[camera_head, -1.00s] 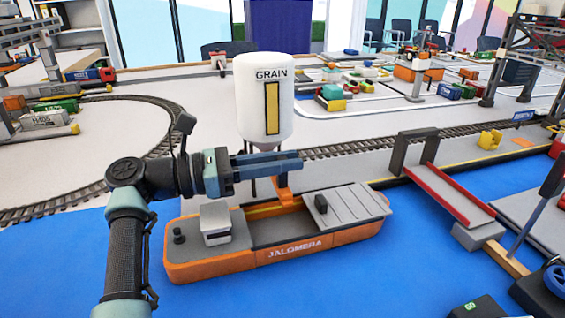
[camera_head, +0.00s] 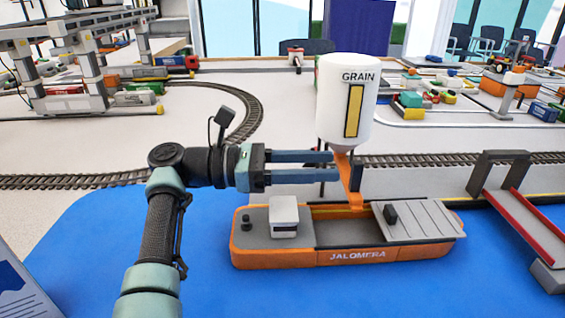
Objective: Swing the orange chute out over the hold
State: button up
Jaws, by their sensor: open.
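The orange chute (camera_head: 349,178) hangs under the white GRAIN silo (camera_head: 338,110) and slopes down to the right. Its lower end shows over the open hold (camera_head: 336,212) of the orange ship marked JALOMERA (camera_head: 270,257). My gripper (camera_head: 332,170) is level, with its two blue fingers parted, one above the other, and pointing right. The fingertips are just left of the chute. I cannot tell if they touch it. No object shows between the fingers.
The ship floats on blue water (camera_head: 140,230), with grey hatch covers (camera_head: 425,220) on its right part. A red-sided ramp (camera_head: 520,225) stands on the right. Railway track (camera_head: 420,160) runs behind the silo. A grey gantry crane (camera_head: 60,60) stands at the back left.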

jog(key=a, duration=0.1)
jog(key=a+b, duration=0.1)
jog(key=a, duration=0.1)
jog(key=a+b, duration=0.1)
jog(key=shift+w+a+f, duration=0.15)
jog(key=shift+a+f, duration=0.2)
jog(key=shift+a, duration=0.05)
jog(key=shift+a+b, duration=0.55)
jog(key=shift+b, duration=0.4)
jog(key=shift+a+r+b, duration=0.3)
jog(key=shift+a+b, duration=0.15)
jog(key=shift+b, duration=0.15)
jog(key=shift+r, duration=0.15)
